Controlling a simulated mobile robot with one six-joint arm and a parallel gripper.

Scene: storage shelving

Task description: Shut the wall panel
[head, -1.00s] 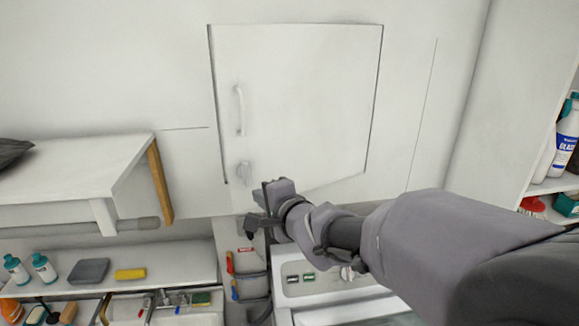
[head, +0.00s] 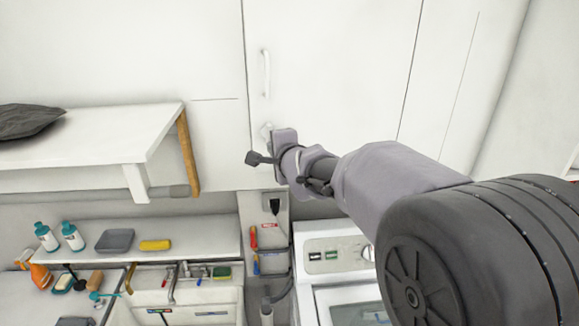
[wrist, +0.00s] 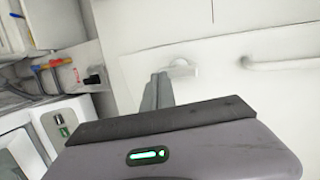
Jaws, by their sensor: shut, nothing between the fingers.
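The wall panel (head: 340,70) is a white door in the white wall. Its left edge shows only a thin line, so it looks flush or nearly flush with the wall. A white bar handle (head: 265,73) is upright near that edge, and a small knob (head: 266,131) sits below it. My gripper (head: 281,140) is shut and empty at the panel's lower left, just by the knob. In the wrist view the shut fingers (wrist: 159,88) point at the panel close to the knob (wrist: 181,68); contact is unclear. The handle (wrist: 287,62) lies to the right.
A white shelf (head: 110,135) with a dark bag (head: 30,119) juts out at the left. Below are a counter (head: 185,232) with bottles and a sponge, and a white washing machine (head: 335,255). A socket and cable (head: 273,205) are under the panel.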

